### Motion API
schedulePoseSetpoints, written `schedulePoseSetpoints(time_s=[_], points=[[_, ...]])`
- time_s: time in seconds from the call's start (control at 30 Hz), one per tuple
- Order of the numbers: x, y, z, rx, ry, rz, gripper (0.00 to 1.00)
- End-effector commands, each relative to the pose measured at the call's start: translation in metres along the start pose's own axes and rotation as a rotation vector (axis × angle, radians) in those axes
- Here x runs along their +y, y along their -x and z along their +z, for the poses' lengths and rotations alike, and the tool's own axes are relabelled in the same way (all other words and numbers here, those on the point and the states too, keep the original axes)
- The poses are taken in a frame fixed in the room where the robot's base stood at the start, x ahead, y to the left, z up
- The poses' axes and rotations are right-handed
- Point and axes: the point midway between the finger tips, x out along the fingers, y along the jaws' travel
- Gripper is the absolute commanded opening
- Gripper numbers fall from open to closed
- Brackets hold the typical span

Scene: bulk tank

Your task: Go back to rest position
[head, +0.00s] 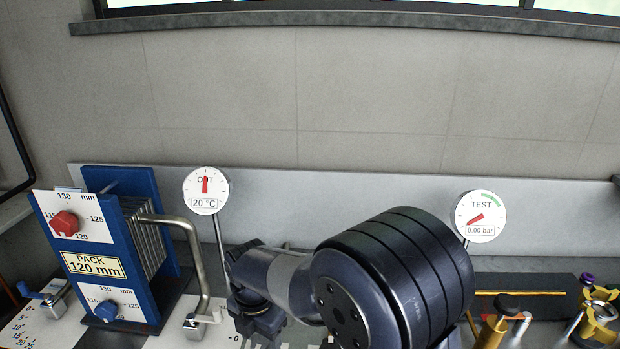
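My dark arm crosses the lower middle of the head view, with a large round joint in front and smaller wrist parts to its left. I cannot make out any gripper fingers, nor whether anything is held. The arm hides the middle of the bench behind it.
Left stands a blue plate pack (122,265) with a red knob (65,223), a blue knob (106,310) and a bent metal pipe (191,250). The OUT gauge (206,190) reads about 20 °C. The TEST gauge (482,216) shows 0.00 bar. Brass and yellow fittings (597,314) stand right.

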Motion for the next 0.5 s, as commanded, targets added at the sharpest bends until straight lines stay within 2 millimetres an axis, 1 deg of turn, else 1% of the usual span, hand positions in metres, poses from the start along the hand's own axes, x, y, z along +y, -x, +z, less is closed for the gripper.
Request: schedulePoseSetpoints(time_s=[0.33, 0.43, 0.5], points=[[0.000, 0.002, 0.000, -0.001, -0.003, 0.001, 0.61], [0.001, 0.008, 0.000, -0.001, 0.004, 0.003, 0.61], [0.001, 0.016, 0.000, -0.002, 0.009, 0.004, 0.61]])
